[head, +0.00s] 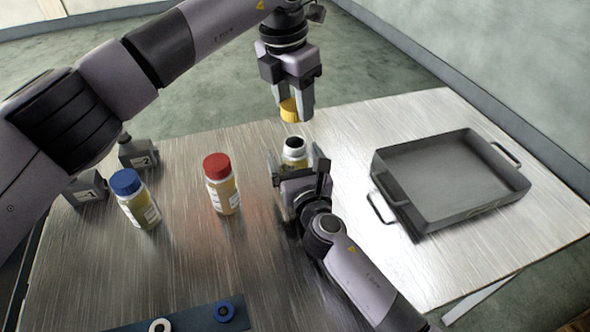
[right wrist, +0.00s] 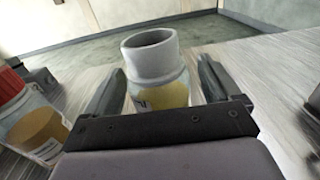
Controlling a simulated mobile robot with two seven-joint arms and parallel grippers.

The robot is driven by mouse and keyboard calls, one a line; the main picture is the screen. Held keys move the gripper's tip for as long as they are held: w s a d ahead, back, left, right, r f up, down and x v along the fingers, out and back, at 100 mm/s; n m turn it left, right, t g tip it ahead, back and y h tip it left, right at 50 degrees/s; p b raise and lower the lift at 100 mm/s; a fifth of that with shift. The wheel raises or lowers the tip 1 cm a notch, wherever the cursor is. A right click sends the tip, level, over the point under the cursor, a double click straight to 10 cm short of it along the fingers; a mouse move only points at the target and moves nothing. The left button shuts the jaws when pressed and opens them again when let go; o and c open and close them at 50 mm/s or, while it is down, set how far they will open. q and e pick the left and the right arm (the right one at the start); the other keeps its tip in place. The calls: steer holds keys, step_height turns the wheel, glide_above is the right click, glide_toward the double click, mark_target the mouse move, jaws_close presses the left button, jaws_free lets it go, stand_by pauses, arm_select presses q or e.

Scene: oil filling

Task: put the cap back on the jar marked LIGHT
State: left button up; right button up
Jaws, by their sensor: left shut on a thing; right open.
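An uncapped jar (head: 294,157) with a white neck and a dark open mouth stands upright on the table; it also shows in the right wrist view (right wrist: 160,85). Its label is not readable. My right gripper (head: 296,160) is open, with a finger on each side of the jar; whether they touch it I cannot tell. My left gripper (head: 292,115), pointing down, is shut on a yellow cap (head: 289,109). The cap is held above the jar's mouth, apart from it.
A red-capped jar (head: 222,185) and a blue-capped jar (head: 138,200) stand to the left. A grey tray (head: 408,208) with handles is on the right. A blue strip (head: 190,318) with rings lies in front.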

mark_target(295, 142)
stand_by(0.3)
steer(key=c, duration=1.5)
arm_select(q)
steer(key=shift+f, duration=2.5)
steer(key=shift+f, duration=0.15)
steer(key=shift+f, duration=0.7)
steer(key=shift+f, duration=0.6)
